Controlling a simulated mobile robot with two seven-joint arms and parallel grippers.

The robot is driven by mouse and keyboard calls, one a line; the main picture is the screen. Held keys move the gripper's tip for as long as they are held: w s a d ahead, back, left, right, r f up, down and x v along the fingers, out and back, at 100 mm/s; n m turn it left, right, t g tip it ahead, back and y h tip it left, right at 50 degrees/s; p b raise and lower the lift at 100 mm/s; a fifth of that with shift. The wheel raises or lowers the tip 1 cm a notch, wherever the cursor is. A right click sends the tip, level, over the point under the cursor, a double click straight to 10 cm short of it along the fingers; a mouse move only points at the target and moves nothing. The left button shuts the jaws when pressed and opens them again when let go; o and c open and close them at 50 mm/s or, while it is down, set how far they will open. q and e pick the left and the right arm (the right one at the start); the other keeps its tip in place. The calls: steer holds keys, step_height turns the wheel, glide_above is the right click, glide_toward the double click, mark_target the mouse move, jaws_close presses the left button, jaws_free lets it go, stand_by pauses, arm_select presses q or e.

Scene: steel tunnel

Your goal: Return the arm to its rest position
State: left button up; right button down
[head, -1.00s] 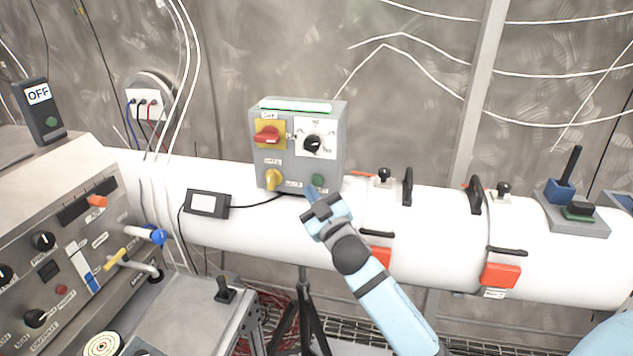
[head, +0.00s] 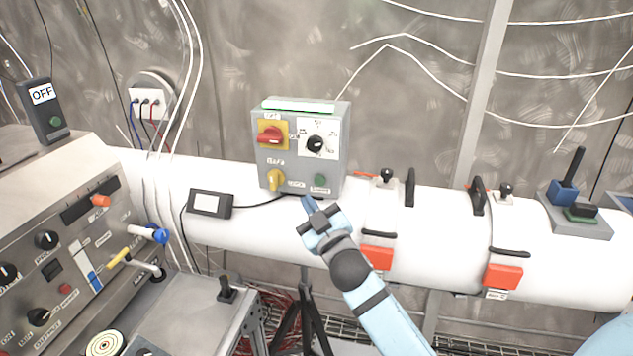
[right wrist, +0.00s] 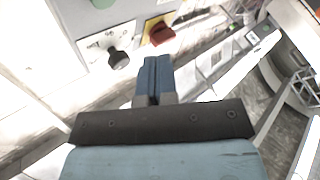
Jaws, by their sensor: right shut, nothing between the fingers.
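My right gripper (head: 309,205) is shut and empty. In the head view it is in front of the white pipe, just below the lower edge of the grey control box (head: 300,178). In the right wrist view its blue fingers (right wrist: 154,78) are pressed together with nothing between them. The box carries a red switch (head: 270,135) on a yellow plate, a black knob (head: 316,144), a yellow knob (head: 275,180) and a green button (head: 320,180). The red switch (right wrist: 160,34) and black knob (right wrist: 118,58) also show in the right wrist view. My left gripper is out of view.
The white pipe (head: 450,235) runs across behind my right arm, with black handles and red clamps (head: 502,276). A small display (head: 209,204) sits on it. A control console (head: 60,260) stands at the left. A tripod (head: 306,310) stands below the box.

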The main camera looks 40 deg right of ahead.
steer(key=s+a+f+g+y+p, duration=0.1)
steer(key=s+a+f+g, duration=0.25)
steer(key=f, duration=0.55)
steer(key=s+a+f+g+y+p, duration=0.15)
steer(key=s+a+f, duration=0.3)
steer(key=f, duration=0.45)
steer(key=s+a+f+g+y, duration=0.1)
steer(key=s+a+f+g, duration=0.1)
steer(key=s+f, duration=0.4)
steer(key=s+a+f+m+g+y+p, duration=0.1)
steer(key=s+a+f, duration=0.4)
steer(key=s, duration=0.5)
steer(key=shift+s+f+g+y, duration=0.4)
steer(key=shift+f+g, duration=0.35)
steer(key=shift+g, duration=0.35)
